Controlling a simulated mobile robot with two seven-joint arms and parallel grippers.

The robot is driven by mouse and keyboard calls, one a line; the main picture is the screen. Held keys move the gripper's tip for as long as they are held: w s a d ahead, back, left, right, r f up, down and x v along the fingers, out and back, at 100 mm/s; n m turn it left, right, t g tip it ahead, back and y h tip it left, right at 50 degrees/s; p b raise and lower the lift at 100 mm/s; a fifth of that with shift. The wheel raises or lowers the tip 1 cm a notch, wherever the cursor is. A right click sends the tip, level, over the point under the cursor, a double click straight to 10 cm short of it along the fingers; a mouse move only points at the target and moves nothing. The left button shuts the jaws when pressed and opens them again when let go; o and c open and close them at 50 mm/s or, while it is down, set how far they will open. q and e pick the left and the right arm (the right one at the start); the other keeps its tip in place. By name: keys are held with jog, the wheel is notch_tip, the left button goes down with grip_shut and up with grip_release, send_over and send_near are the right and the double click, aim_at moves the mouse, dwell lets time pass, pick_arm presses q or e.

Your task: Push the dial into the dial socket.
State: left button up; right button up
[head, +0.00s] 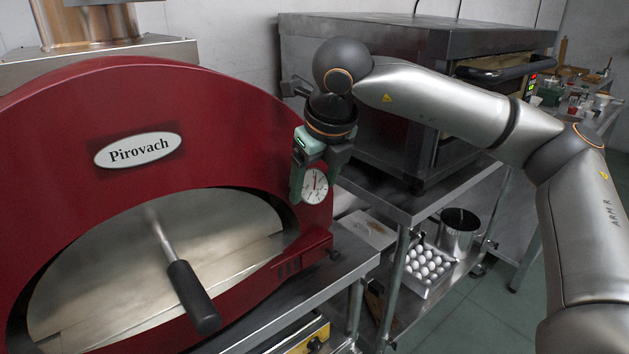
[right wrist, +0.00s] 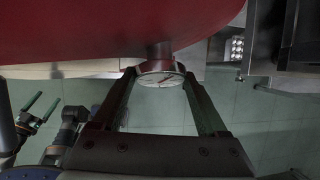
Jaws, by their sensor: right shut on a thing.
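The dial (head: 315,187) has a round white face with dark marks and a red pointer. It sits between the fingers of my right gripper (head: 312,178) at the right side of the red oven. In the right wrist view the dial (right wrist: 161,79) shows between the fingertips of my right gripper (right wrist: 160,78), which is shut on it. Behind it a short reddish round neck (right wrist: 158,54), seemingly the dial socket, joins the red body. I cannot tell whether dial and neck touch. My left gripper (right wrist: 38,109) shows at the left of the wrist view, its green fingers apart and empty.
The red Pirovach oven (head: 240,115) fills the left, with a black-handled rod (head: 192,297) at its mouth. A dark steel oven (head: 400,95) stands close behind my right gripper. Eggs (head: 428,263) and a pot (head: 459,232) are on the lower shelf.

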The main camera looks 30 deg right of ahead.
jog(key=c, duration=0.7)
jog(key=shift+c, duration=0.7)
jog(key=shift+a+f+n+t+h+b, duration=0.15)
jog(key=shift+n+t+h+b, duration=0.15)
jog(key=shift+n+h+b, duration=0.45)
jog(key=shift+n+h, duration=0.45)
jog(key=shift+h, duration=0.1)
jog(key=shift+n+t+h+b, duration=0.3)
jog(key=shift+n+h+b, duration=0.1)
jog(key=shift+h+b, duration=0.1)
jog(key=shift+n+t+h+b, duration=0.3)
jog(key=shift+n+h+b, duration=0.3)
jog(key=shift+b, duration=0.1)
